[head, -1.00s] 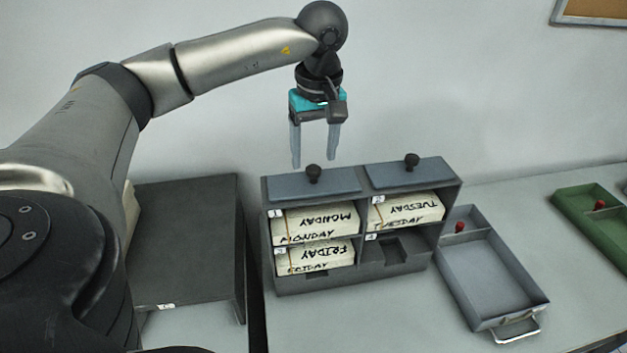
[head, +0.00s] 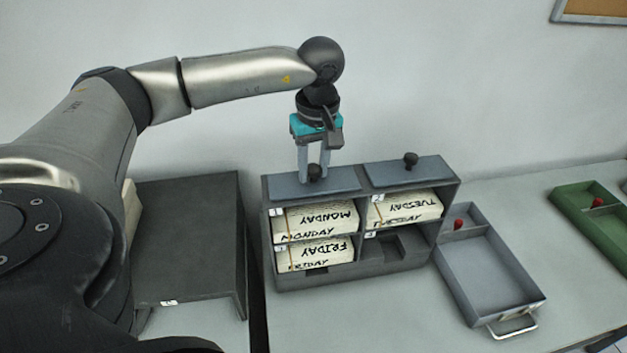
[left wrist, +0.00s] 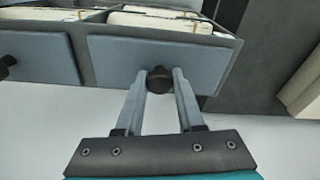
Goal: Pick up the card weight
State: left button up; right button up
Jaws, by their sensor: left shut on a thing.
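The card weight is a flat blue-grey plate (head: 337,184) with a dark round knob (head: 314,171), lying on top of the card rack above the Monday slot. My left gripper (head: 314,178) points down with its fingers on both sides of this knob, shut on it. In the left wrist view the knob (left wrist: 159,80) sits between the two fingertips, and the plate (left wrist: 120,62) still lies on the rack. A second, similar weight (head: 408,171) lies on the rack to the right, above Tuesday. My right gripper is not in view.
The rack (head: 350,283) holds card bundles marked Monday, Tuesday and Friday; its lower right slot is empty. A grey tray (head: 490,270) with a red knob stands right of it, a green tray (head: 600,225) farther right. A dark stand (head: 190,235) is at left.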

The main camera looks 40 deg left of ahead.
pick_arm(q)
grip_shut()
dwell(0.8)
